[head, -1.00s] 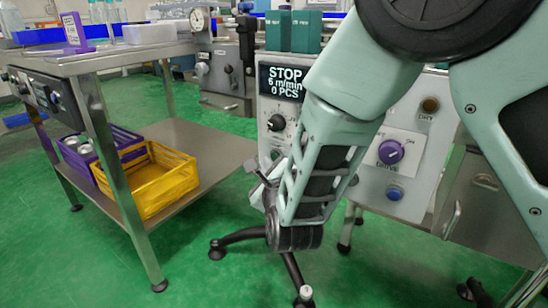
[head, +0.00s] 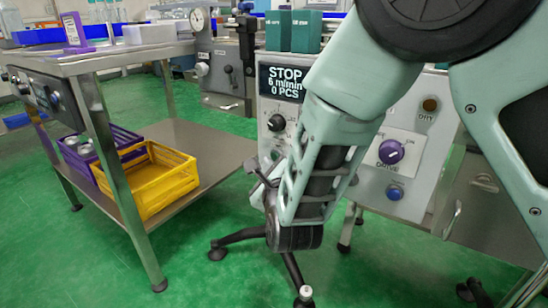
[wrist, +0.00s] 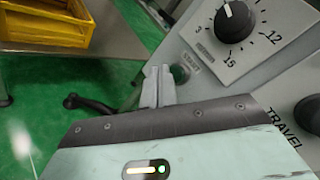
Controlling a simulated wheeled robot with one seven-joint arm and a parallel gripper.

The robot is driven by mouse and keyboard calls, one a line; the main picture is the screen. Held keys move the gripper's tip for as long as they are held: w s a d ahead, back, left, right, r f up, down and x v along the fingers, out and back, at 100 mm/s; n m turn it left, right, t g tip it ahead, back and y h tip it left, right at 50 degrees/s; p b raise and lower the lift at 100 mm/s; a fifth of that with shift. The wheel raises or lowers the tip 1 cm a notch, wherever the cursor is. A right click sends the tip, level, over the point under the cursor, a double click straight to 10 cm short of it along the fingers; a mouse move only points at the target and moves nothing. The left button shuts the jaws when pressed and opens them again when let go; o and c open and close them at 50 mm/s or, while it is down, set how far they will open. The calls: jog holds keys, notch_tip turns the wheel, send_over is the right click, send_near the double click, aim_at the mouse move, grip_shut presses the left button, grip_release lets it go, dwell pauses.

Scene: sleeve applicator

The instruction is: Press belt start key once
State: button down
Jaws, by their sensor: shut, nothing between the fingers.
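The display (head: 283,82) reads STOP, 6 m/min, 0 PCS.
A dial knob (wrist: 234,22) is above right of the gripper, and a TRAVEL knob (wrist: 308,115) is to the right. The purple DRIVE knob (head: 391,151) and a blue button (head: 394,193) are right of my arm. A yellow crate (head: 160,185) is on the left table's lower shelf.

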jog(key=shift+w+d+b, duration=0.25)
jog(key=shift+w+b, duration=0.1)
jog(key=shift+b, duration=0.1)
